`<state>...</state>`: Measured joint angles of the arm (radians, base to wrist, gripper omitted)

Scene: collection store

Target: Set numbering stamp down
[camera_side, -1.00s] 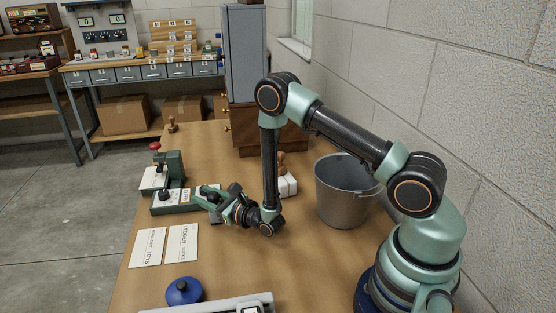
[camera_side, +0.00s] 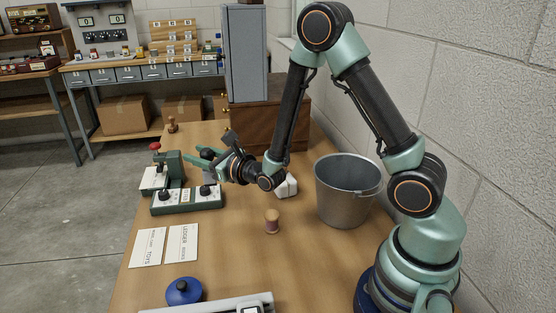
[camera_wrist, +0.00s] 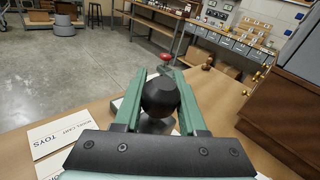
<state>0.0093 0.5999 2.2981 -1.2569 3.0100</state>
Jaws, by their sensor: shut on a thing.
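My gripper (camera_side: 195,166) is shut on a dark thing with a black faceted knob (camera_wrist: 160,96) and a grey lower part, which I take to be the numbering stamp (camera_side: 209,154). My two green fingers stand on either side of the knob in the wrist view. The stamp appears held above the table, over the far end of the green box with black knobs (camera_side: 187,208). Its underside is hidden.
A green press with a red knob (camera_side: 172,168) stands behind the box. Label cards (camera_side: 183,244), a blue lidded pot (camera_side: 183,291), a wooden spool-like piece (camera_side: 272,221), a white block (camera_side: 287,187) and a metal bucket (camera_side: 347,195) share the table (camera_side: 235,270).

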